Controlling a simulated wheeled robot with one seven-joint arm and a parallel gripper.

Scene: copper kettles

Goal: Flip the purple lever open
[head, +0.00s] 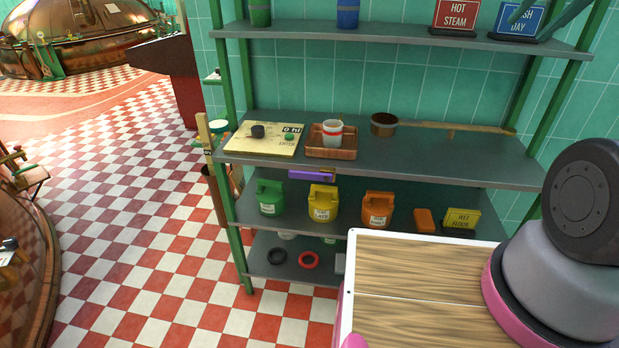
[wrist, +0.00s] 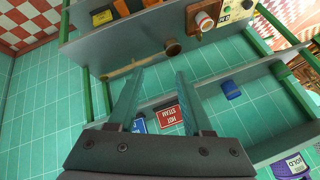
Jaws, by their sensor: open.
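The purple lever (head: 312,174) is a short bar at the front edge of the middle shelf board, left of its centre. It lies roughly level, with a small red piece at its right end. I cannot make it out in the wrist view. My gripper (wrist: 157,72) is open and empty, its two teal fingers apart. In the head view its fingers show at the upper right corner, in front of a blue sign (head: 516,22), high above and well to the right of the lever.
The shelf unit has green posts (head: 525,95). On its middle board (head: 460,155) stand a cream panel (head: 265,145), a copper tray (head: 331,153) with a cup, and a brown pot (head: 383,124). Several coloured jugs stand below. A wooden-topped surface (head: 420,270) is in front.

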